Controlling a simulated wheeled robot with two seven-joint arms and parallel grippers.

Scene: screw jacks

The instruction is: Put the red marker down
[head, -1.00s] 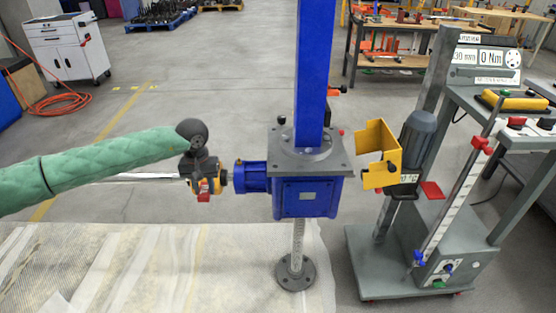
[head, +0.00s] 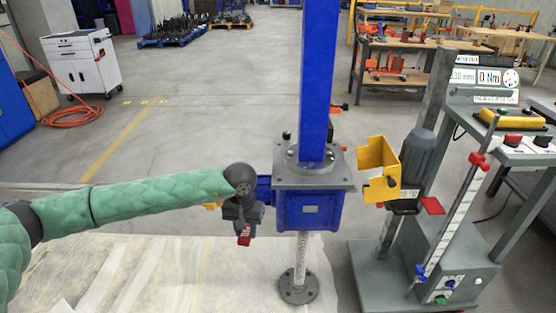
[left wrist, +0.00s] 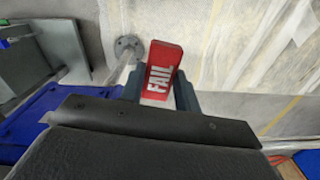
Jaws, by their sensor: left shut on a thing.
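The red marker (left wrist: 162,68), lettered "FAIL", sits between the fingers of my left gripper (left wrist: 158,90) in the left wrist view. In the head view the marker (head: 244,236) shows small and red below my left gripper (head: 242,224), which points downward. My left gripper is shut on the marker, just left of the blue screw jack (head: 309,205). The marker is above the pale sheeting on the floor, and nothing is seen under it in contact. My right gripper is not in view.
The jack's blue column (head: 315,80) rises behind, and its screw ends in a round foot plate (head: 298,284). A grey test stand (head: 390,275) with a yellow bracket (head: 376,165) stands right. Pale sheeting (head: 150,270) covers the floor at front left.

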